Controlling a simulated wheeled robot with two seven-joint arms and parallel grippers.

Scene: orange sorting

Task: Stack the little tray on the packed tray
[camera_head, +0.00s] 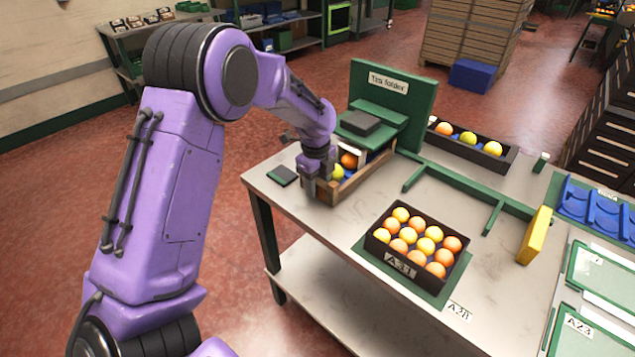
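The packed tray (389,257) is dark, labelled A31 and filled with rows of orange and yellow fruit. It sits on a green mat (438,295) at the table's front. A small wooden-sided tray (365,175) stands behind and left of it, with an orange and a yellow fruit visible inside; I cannot tell for sure that it is the little tray. My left gripper (318,187) points down at this tray's left end, its fingers at the wall. The wrist hides part of the tray, and whether the fingers grip is unclear. My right gripper is out of view.
A green stand marked "Tray folder" (392,84) rises behind the wooden tray. A narrow dark tray (500,163) with three fruits lies at the back. Green rails (462,180), a yellow block (535,235) and blue moulded trays (590,208) are to the right.

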